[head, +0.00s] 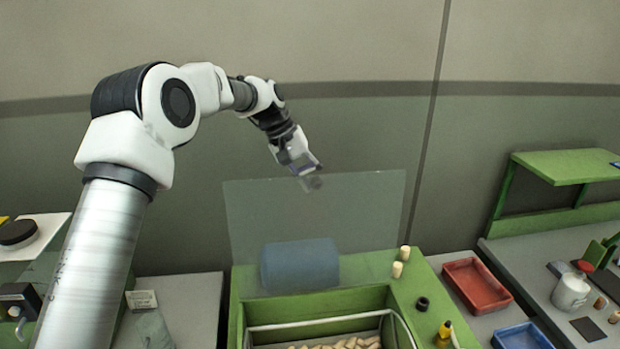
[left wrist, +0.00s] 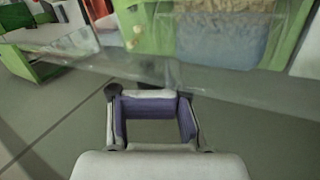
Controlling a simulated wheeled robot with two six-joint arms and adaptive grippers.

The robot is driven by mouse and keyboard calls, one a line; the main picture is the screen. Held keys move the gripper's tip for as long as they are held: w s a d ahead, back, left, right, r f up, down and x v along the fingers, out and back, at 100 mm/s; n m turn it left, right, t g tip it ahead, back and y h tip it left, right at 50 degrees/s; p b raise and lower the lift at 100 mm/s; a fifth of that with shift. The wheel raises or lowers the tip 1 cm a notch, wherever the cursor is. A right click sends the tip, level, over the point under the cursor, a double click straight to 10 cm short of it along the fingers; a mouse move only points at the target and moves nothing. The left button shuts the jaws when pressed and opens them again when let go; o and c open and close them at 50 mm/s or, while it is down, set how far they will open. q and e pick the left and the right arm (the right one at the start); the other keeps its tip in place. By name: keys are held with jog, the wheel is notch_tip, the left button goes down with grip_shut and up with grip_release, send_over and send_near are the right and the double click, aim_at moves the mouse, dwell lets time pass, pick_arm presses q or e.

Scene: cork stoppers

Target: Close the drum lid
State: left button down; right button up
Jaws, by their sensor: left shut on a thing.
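The drum lid (head: 368,210) is a clear, see-through panel. It stands raised, nearly upright, at the back of the green drum housing (head: 405,292). The housing's opening is uncovered, with pale cork stoppers (head: 345,343) inside. My left gripper (head: 312,178) is at the lid's top edge, shut on a small grip part there. In the left wrist view its purple-padded fingers (left wrist: 150,95) sit by the lid's edge, and the clear sheet (left wrist: 85,62) stretches beyond them. The exact contact is hard to make out. My right gripper is not in view.
A blue cylinder (head: 300,266) lies at the housing's back, behind or seen through the lid. Two corks (head: 398,269), a dark knob (head: 422,304) and a yellow bottle (head: 444,333) stand on the right rim. Red (head: 476,287) and blue (head: 521,337) trays lie further right.

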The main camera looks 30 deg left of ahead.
pick_arm(q)
jog(key=shift+w+a, duration=0.1)
jog(key=shift+w, duration=0.2)
jog(key=c, duration=1.2)
grip_release()
jog(key=shift+d+r, duration=0.15)
jog(key=shift+d, duration=0.05)
jog(key=shift+c, duration=0.2)
jog(key=o, duration=0.4)
jog(key=shift+w+d, duration=0.1)
jog(key=shift+d, duration=0.15)
jog(key=shift+w+d, duration=0.15)
jog(key=shift+d, duration=0.25)
jog(key=shift+a+r, duration=0.15)
jog(key=shift+a, duration=0.15)
jog(key=v, duration=1.1)
jog(key=shift+r, duration=0.3)
